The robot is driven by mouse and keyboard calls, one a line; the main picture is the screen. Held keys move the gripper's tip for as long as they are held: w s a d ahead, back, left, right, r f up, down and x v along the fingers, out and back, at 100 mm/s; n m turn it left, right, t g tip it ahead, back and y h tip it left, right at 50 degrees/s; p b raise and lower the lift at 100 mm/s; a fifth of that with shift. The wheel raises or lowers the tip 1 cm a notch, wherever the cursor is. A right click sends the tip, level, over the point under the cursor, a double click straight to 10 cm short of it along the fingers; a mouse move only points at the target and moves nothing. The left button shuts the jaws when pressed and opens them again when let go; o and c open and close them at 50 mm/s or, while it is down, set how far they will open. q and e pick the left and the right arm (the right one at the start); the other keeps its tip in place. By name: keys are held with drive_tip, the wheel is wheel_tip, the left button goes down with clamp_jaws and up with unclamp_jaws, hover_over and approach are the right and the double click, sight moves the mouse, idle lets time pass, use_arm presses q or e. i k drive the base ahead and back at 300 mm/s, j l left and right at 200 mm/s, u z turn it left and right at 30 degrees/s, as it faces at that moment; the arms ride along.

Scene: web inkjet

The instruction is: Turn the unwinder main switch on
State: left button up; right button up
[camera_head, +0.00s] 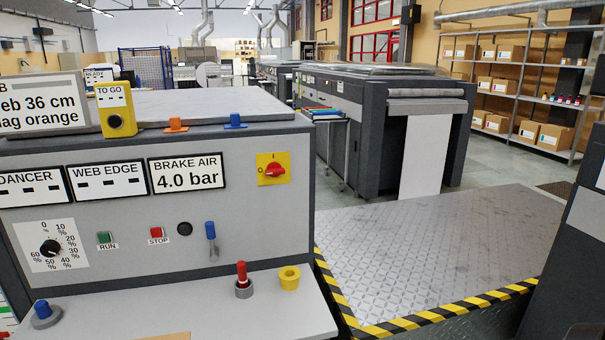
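The main switch (272,169) is a red rotary handle on a yellow square plate, on the right part of the grey unwinder control panel (250,222). Its handle looks close to horizontal, slightly tilted. A small mark shows on the plate's left part, too small to read surely. Neither of my grippers shows in the head view, and nothing covers the switch.
The panel has a black dial (50,247), a green RUN button (104,238), a red STOP button (157,232) and a blue lever (211,238). A red-handled peg (242,278) and yellow cup (289,277) stand on the ledge below. A striped-edge platform (440,250) lies right, clear.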

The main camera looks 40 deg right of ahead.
sight(274, 169)
drive_tip(key=z, duration=1.05)
